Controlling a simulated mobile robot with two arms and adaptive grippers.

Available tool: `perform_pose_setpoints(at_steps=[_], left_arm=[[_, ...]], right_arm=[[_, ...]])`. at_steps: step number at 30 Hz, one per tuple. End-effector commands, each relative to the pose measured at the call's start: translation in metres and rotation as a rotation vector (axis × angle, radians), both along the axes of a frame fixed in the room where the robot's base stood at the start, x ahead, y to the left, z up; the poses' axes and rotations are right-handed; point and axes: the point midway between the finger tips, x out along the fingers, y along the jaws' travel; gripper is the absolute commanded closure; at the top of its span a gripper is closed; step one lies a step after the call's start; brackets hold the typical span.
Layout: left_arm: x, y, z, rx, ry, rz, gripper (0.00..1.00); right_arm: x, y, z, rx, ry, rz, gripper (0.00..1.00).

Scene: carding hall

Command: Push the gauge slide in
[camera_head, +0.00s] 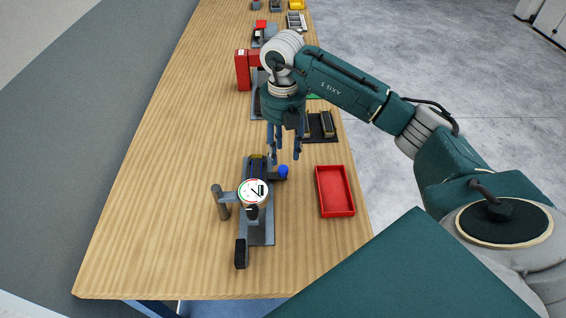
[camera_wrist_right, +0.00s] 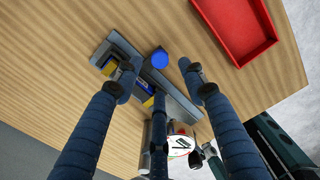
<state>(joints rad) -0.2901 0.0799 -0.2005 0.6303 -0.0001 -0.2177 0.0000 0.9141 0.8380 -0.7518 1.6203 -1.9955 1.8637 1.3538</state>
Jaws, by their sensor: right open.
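The gauge fixture stands on the wooden table, with a grey base plate (camera_head: 259,232) and a round white dial gauge (camera_head: 254,191). At its far end is a dark slide block with yellow marks (camera_head: 257,163); a blue knob (camera_head: 283,171) sticks out on its right. My right gripper (camera_head: 284,156), fingers pointing down, is open and empty just above and beyond the knob. In the right wrist view, the knob (camera_wrist_right: 159,58) lies between the outer fingers, apart from them as far as I can tell; the fingers partly hide the fixture. My left gripper is not in view.
A red tray (camera_head: 350,209) lies to the right of the fixture, near the table's right edge. A black rack (camera_head: 320,125) and a red box (camera_head: 242,71) stand farther back, with several other items beyond. The table left of the fixture is clear.

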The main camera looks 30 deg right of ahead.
Motion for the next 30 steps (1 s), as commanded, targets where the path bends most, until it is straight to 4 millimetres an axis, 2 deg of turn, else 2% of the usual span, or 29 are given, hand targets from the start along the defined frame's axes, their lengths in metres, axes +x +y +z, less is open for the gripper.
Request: perform_pose_setpoints(at_steps=[3,9,15,22,28,30], left_arm=[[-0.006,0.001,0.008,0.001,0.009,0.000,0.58],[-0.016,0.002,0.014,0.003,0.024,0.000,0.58],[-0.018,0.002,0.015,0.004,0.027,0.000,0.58],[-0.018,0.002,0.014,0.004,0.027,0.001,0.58],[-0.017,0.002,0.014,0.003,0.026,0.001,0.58],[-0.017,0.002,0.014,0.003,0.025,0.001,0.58]], right_arm=[[-0.001,0.000,-0.022,0.002,0.006,0.000,0.59],[-0.001,0.000,-0.051,-0.001,0.004,0.000,0.59],[0.000,0.000,-0.062,0.000,0.000,0.002,0.59],[0.000,0.000,-0.062,0.000,0.000,0.001,0.59],[0.000,0.000,-0.062,0.000,0.000,0.001,0.98],[0.000,0.000,-0.062,0.000,0.000,0.001,1.00]])
